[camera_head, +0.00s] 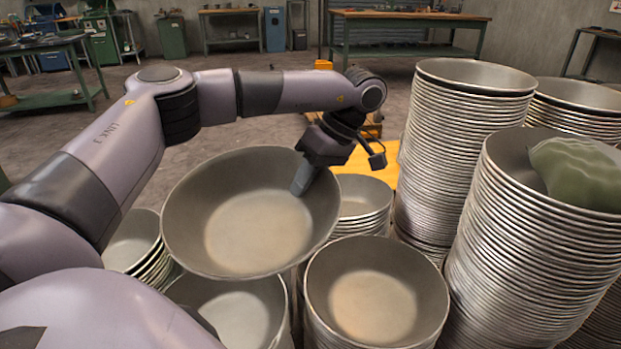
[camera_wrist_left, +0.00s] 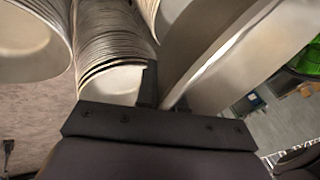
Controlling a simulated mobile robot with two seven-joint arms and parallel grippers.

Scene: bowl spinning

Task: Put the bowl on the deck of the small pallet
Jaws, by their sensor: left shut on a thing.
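A wide grey metal bowl (camera_head: 257,222) hangs in the air at the centre left of the head view, tilted with its pale inside toward the camera. My left gripper (camera_head: 303,180) is shut on its right rim, one finger inside the bowl. In the left wrist view the bowl's wall (camera_wrist_left: 235,60) runs up to the right from between the fingers (camera_wrist_left: 165,98). A yellow wooden surface (camera_head: 386,157) shows behind the bowls; it may be the small pallet, but stacks and my arm hide much of it. My right gripper is not in view.
Tall bowl stacks (camera_head: 540,240) stand at the right, one with a green cloth (camera_head: 578,172) on top. Lower stacks (camera_head: 375,295) stand below and beside the held bowl. Workbenches (camera_head: 405,22) and cabinets line the back, with open floor before them.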

